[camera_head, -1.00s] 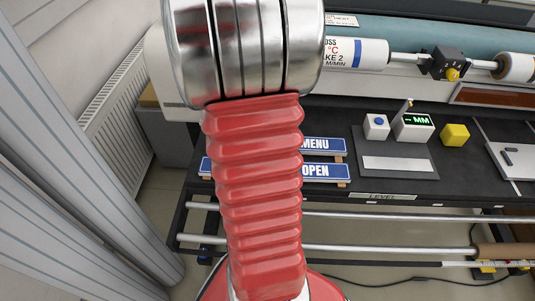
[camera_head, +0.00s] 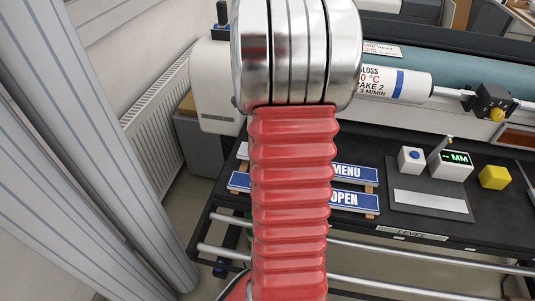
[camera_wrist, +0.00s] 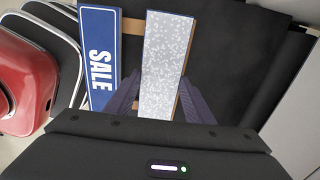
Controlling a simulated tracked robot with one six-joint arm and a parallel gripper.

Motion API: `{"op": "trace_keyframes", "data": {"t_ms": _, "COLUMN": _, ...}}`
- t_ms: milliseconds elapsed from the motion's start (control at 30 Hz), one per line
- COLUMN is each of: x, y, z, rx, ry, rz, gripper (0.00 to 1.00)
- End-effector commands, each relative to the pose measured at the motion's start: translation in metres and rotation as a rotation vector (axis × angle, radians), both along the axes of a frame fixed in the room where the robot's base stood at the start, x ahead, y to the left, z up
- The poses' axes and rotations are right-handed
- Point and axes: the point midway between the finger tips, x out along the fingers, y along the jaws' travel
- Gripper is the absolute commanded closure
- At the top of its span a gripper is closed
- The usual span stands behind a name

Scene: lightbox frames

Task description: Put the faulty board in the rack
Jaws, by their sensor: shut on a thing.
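In the wrist view, my gripper (camera_wrist: 157,100) has its two dark fingers on either side of a pale, speckled board (camera_wrist: 166,55) and is shut on it. A blue board reading SALE (camera_wrist: 101,60) lies just left of it, close to the left finger. Wooden bars (camera_wrist: 132,27) show between and beside the two boards. I cannot tell whether the held board touches the bars. In the head view, blue boards reading MENU (camera_head: 354,175) and OPEN (camera_head: 350,200) lie on the black table, partly behind my arm. My gripper is hidden there.
The black table (camera_head: 400,222) also carries a grey plate (camera_head: 430,201), a blue-buttoned box (camera_head: 411,158), a green display (camera_head: 456,157) and a yellow block (camera_head: 494,177). A roller machine (camera_head: 395,82) stands behind.

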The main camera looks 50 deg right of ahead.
Motion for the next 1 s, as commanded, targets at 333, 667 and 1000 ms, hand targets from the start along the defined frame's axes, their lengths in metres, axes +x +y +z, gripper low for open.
{"op": "trace_keyframes", "data": {"t_ms": 333, "x": 0.000, "y": 0.000, "z": -0.022, "rx": 0.000, "ry": 0.000, "rz": 0.001, "gripper": 0.76}}
{"op": "trace_keyframes", "data": {"t_ms": 667, "x": 0.000, "y": 0.000, "z": -0.024, "rx": 0.001, "ry": 0.000, "rz": 0.001, "gripper": 0.46}}
{"op": "trace_keyframes", "data": {"t_ms": 1000, "x": 0.001, "y": 0.001, "z": -0.024, "rx": 0.001, "ry": 0.000, "rz": 0.002, "gripper": 0.33}}
